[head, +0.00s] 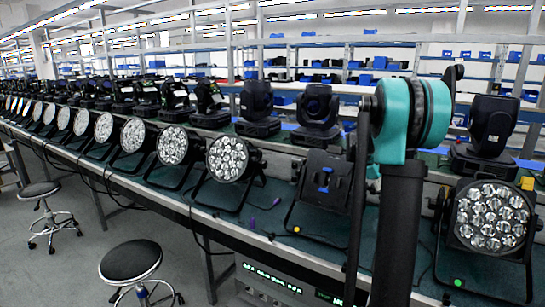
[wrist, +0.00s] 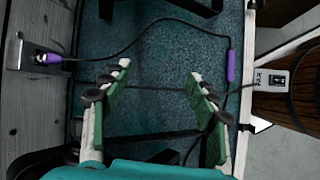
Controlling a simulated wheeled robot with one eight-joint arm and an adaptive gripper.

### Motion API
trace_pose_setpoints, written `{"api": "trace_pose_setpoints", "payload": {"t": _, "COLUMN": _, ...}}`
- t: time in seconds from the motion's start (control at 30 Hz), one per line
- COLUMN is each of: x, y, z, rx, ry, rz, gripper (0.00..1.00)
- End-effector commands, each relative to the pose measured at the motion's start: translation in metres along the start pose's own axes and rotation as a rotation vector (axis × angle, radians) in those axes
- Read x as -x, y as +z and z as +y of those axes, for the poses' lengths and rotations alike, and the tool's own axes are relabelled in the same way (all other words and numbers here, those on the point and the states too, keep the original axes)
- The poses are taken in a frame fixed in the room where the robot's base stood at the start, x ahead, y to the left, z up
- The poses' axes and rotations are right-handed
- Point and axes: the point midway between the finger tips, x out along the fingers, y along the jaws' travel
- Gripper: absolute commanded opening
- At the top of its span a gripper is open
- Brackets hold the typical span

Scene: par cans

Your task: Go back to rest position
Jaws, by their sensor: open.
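My gripper (wrist: 160,75) shows in the wrist view with its two green-padded fingers apart and nothing between them. Below it is a dark teal work surface with a black cable crossing it. In the head view my arm, with a teal joint, rises right of the middle; my gripper cannot be made out there. A par can (head: 228,158) with a round face of lenses stands on the bench (head: 268,215) left of my arm. Another par can (head: 490,217) stands at the right. A dark fixture (head: 325,183) with its lens face not showing sits between them.
A row of par cans runs back along the bench to the left, with moving-head lights (head: 318,107) behind. Shelves with blue bins (head: 380,62) stand further back. Two stools (head: 130,262) are on the floor in front. A purple connector (wrist: 231,66) lies near the bench edge.

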Motion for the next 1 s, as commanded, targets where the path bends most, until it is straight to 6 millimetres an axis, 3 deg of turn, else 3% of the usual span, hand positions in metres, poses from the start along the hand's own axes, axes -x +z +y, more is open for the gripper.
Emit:
{"api": "trace_pose_setpoints", "payload": {"t": 0.03, "x": 0.003, "y": -0.004, "z": -0.024, "rx": -0.045, "ry": 0.009, "rz": 0.044, "gripper": 0.60}}
{"api": "trace_pose_setpoints", "payload": {"t": 0.33, "x": 0.004, "y": -0.032, "z": -0.159, "rx": -0.361, "ry": -0.012, "rz": 0.323, "gripper": 0.60}}
{"api": "trace_pose_setpoints", "payload": {"t": 0.7, "x": -0.017, "y": -0.051, "z": -0.330, "rx": -0.748, "ry": -0.194, "rz": 0.632, "gripper": 0.60}}
{"api": "trace_pose_setpoints", "payload": {"t": 0.83, "x": -0.025, "y": -0.054, "z": -0.370, "rx": -0.843, "ry": -0.264, "rz": 0.695, "gripper": 0.60}}
{"api": "trace_pose_setpoints", "payload": {"t": 1.0, "x": -0.030, "y": -0.055, "z": -0.394, "rx": -0.902, "ry": -0.312, "rz": 0.731, "gripper": 0.60}}
